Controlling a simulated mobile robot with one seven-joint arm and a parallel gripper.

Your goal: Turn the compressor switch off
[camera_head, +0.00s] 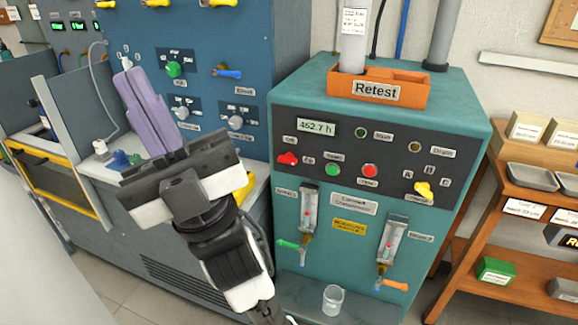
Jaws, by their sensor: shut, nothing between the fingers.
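The teal cabinet (370,260) stands right of centre with a dark control panel (385,152). A red rotary switch (287,158) sits at the panel's left, with small labels above it and to its right. Its handle appears to lie roughly sideways. The label text is too small to tell surely whether this is the compressor switch. My gripper (138,78), with purple fingers, is shut and empty in front of the blue cabinet, left of the teal one and apart from the red switch.
The blue cabinet (290,45) carries a green knob (174,69) and several valves. The teal panel also has green (333,170) and red (369,171) buttons. An orange Retest tray (410,95) sits on top. A clear beaker (332,300) stands below. A wooden shelf (500,235) is at right.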

